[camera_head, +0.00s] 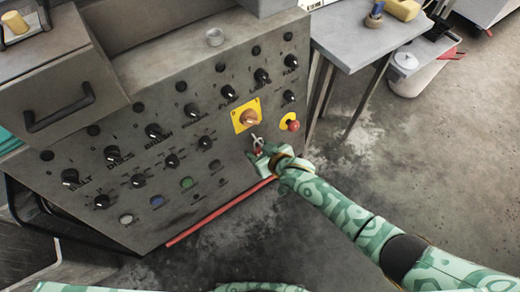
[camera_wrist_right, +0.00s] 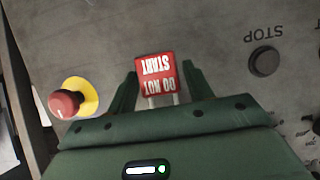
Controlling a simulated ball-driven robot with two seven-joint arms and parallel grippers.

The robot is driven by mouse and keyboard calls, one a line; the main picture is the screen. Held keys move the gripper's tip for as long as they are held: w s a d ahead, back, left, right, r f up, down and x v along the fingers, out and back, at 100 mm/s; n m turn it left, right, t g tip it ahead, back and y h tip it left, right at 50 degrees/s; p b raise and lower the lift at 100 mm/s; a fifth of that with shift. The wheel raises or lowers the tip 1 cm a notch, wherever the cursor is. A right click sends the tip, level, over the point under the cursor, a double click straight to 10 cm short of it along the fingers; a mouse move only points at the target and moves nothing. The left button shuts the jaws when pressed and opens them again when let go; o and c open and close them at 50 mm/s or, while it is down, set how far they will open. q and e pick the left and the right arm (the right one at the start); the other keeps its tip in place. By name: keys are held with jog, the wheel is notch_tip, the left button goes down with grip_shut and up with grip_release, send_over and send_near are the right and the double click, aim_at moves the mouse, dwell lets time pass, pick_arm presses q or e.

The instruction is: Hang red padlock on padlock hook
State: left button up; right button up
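The red padlock (camera_wrist_right: 157,72) sits between the fingers of my right gripper (camera_wrist_right: 160,85); its label reads "DO NOT START", upside down in the wrist view. Its pale shackle extends down towards the gripper body there. In the head view the right gripper (camera_head: 261,152) is at the panel front, just below a yellow plate with an orange-brown knob (camera_head: 249,118). A small light metal piece, seemingly the shackle, shows above the fingers, near that plate. I cannot clearly make out a separate padlock hook. My left gripper is not in view.
A red emergency button on a yellow disc (camera_head: 290,124) is close right of the gripper. The grey control panel (camera_head: 225,165) carries several black knobs and coloured buttons. A grey table (camera_head: 350,38) stands at the back right. The floor at right is open.

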jog(key=shift+o, duration=0.6)
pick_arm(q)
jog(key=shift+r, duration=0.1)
pick_arm(e)
jog(key=shift+r, duration=0.1)
jog(key=shift+s+d+r+p, duration=0.15)
jog(key=shift+r+p, duration=0.1)
jog(key=shift+p, duration=0.15)
pick_arm(q)
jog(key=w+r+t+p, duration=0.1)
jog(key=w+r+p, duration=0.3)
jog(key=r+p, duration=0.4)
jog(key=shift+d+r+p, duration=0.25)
jog(key=shift+p, duration=0.35)
pick_arm(e)
jog(key=v, duration=1.5)
jog(key=shift+s, duration=0.3)
jog(key=shift+d, duration=0.15)
